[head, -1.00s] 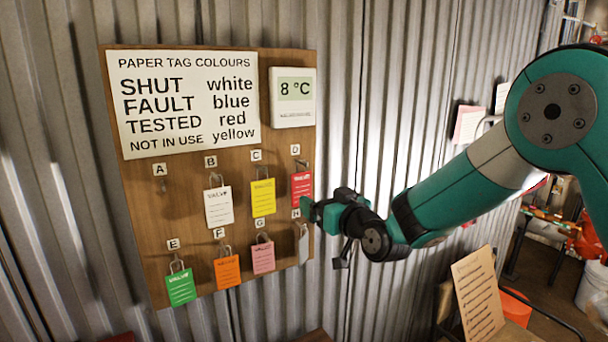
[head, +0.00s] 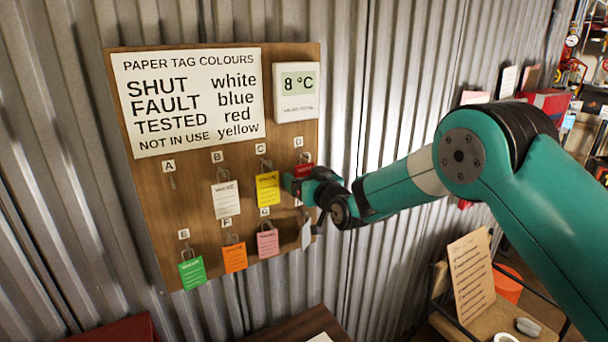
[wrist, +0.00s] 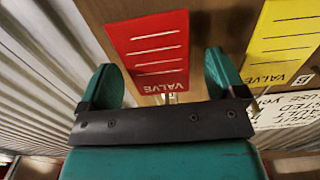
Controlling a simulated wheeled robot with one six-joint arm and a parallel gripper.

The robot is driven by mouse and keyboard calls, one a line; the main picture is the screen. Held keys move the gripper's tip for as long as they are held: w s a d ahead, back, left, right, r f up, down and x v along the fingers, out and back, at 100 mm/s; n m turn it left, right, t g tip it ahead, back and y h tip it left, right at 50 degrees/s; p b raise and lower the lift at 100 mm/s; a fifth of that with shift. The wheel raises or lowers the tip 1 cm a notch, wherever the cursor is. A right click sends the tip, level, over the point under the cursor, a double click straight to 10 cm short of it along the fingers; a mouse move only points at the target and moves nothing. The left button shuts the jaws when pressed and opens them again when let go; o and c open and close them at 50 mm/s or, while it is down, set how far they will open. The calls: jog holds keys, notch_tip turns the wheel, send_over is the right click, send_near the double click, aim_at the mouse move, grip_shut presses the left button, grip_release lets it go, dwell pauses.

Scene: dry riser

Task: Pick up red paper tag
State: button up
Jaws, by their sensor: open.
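The red paper tag (head: 304,170) hangs from the hook under label D on the wooden board (head: 190,240). In the head view my gripper covers most of it. My gripper (head: 292,184) is at the board, in front of the tag. In the wrist view the red tag (wrist: 151,52) appears upside down, with white lines and the word VALVE. It lies between the two teal fingers of my gripper (wrist: 160,80), which are apart. I see no finger pressed against it.
A yellow tag (head: 267,188) hangs close to the left, and also shows in the wrist view (wrist: 283,40). A pale tag (head: 307,233) hangs just below my gripper. White, green, orange and pink tags hang further left. A corrugated wall backs the board.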

jog(key=c, duration=1.1)
jog(key=shift+o, duration=0.2)
